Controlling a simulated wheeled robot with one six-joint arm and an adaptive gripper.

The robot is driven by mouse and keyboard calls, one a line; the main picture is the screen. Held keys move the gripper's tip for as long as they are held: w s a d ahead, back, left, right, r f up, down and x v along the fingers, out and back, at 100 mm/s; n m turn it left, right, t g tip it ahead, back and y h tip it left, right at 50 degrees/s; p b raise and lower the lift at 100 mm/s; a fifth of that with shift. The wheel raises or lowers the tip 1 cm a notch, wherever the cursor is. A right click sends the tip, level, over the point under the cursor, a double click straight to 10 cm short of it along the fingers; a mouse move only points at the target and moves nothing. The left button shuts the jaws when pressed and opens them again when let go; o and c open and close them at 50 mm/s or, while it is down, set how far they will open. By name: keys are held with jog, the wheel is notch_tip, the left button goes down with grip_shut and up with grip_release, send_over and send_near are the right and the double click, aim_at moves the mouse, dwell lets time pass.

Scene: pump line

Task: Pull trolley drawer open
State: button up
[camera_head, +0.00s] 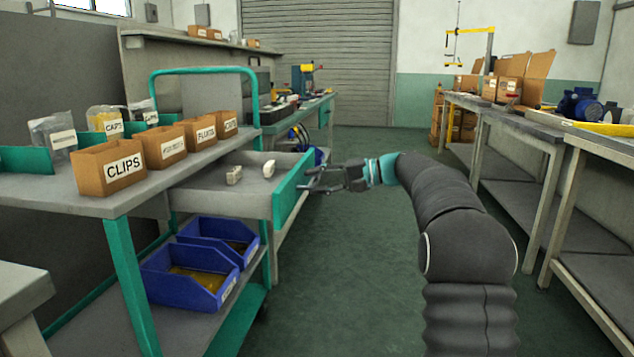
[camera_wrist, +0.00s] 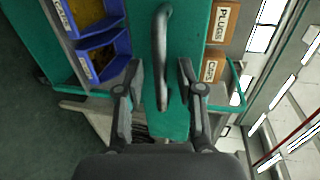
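The trolley drawer (camera_head: 235,187) stands pulled out to the right from under the trolley's top shelf, with two small whitish items (camera_head: 234,175) inside. Its teal front panel (camera_head: 287,199) faces my gripper (camera_head: 318,179). In the wrist view the dark curved handle (camera_wrist: 163,45) runs up the teal drawer front (camera_wrist: 188,30). My gripper (camera_wrist: 160,72) is open, one finger on each side of the handle's line, with visible gaps and no grip on it. How near the fingertips are in depth I cannot tell.
The trolley's top (camera_head: 60,198) carries labelled boxes, including CLIPS (camera_head: 110,166). Blue bins (camera_head: 190,278) sit on its lower shelf. A workbench (camera_head: 325,103) stands behind, and another (camera_head: 505,120) at the right. The green floor (camera_head: 365,240) between is clear.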

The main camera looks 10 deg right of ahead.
jog(key=v, duration=1.1)
jog(key=shift+d, duration=0.4)
jog(key=shift+s+r, duration=0.1)
jog(key=shift+s, duration=0.05)
